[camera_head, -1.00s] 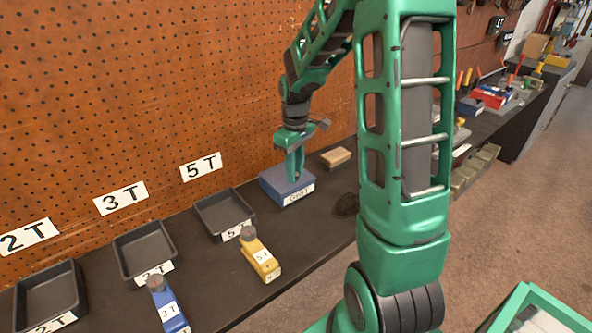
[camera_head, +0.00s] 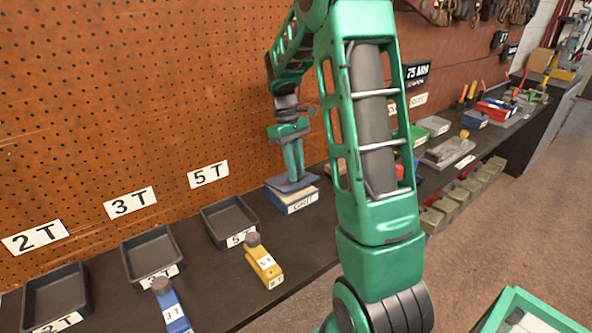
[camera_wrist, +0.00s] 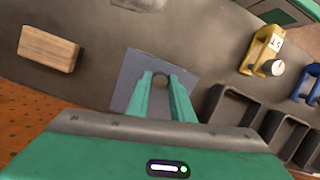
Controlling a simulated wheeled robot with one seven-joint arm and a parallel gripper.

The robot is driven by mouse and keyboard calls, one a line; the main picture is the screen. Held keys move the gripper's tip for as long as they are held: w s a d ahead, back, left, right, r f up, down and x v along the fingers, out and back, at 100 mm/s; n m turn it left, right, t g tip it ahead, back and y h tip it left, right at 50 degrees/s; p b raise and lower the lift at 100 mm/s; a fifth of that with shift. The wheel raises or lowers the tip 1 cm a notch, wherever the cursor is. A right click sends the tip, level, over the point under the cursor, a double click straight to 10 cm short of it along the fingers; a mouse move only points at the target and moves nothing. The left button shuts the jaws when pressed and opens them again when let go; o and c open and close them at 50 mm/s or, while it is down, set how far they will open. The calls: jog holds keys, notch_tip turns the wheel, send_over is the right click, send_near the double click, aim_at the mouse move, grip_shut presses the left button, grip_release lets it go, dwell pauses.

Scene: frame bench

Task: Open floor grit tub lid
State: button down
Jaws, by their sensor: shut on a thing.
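The grit tub (camera_head: 290,205) is a blue box with a white GRIT label, on the dark bench against the pegboard. Its flat blue-grey lid (camera_head: 283,185) sits slightly raised and tilted above the tub, with a lighter band showing between them. My gripper (camera_head: 294,177) points down and is shut on the lid's small round knob, seen between the fingers in the wrist view (camera_wrist: 160,80). The lid (camera_wrist: 126,72) fills the area under the fingers there and hides the tub's inside.
Black trays (camera_head: 230,217) marked 2T, 3T and 5T line the bench to the left. A yellow 5T tool (camera_head: 264,262) and a blue 3T tool (camera_head: 170,308) lie in front. A wooden block (camera_wrist: 48,48) is beside the tub. My arm hides part of the bench.

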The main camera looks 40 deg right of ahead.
jog(key=c, duration=1.5)
grip_release()
jog(key=shift+r, duration=0.1)
jog(key=shift+c, duration=0.2)
